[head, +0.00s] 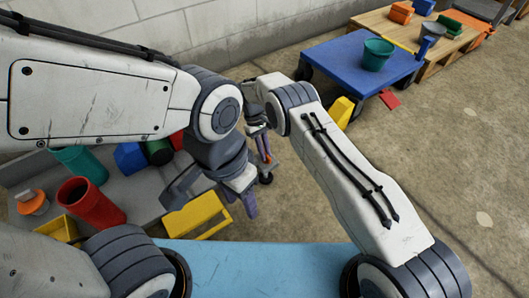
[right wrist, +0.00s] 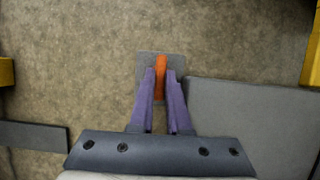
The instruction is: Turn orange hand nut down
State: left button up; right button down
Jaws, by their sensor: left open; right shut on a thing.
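My right gripper (right wrist: 160,84) is shut on an orange piece (right wrist: 161,64), which looks like the hand nut's bar, above a small grey plate (right wrist: 144,66) in the right wrist view. In the head view my right gripper (head: 262,140) reaches down behind my left arm, with a bit of orange at its tips. The nut's thread and underside are hidden. My left gripper (head: 214,198) is open and apart from the nut, over the yellow bin's edge; its purple finger shows on the right.
A blue cart (head: 340,58) with a green bucket (head: 377,54) stands behind right.

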dwell(0.4)
jog(key=c, duration=0.9)
grip_release()
jog(key=shift+r, duration=0.1)
jog(key=b+v, duration=0.3)
jog(key=v, duration=0.7)
jog(key=shift+r+b, duration=0.15)
jog(key=shift+b, duration=0.2)
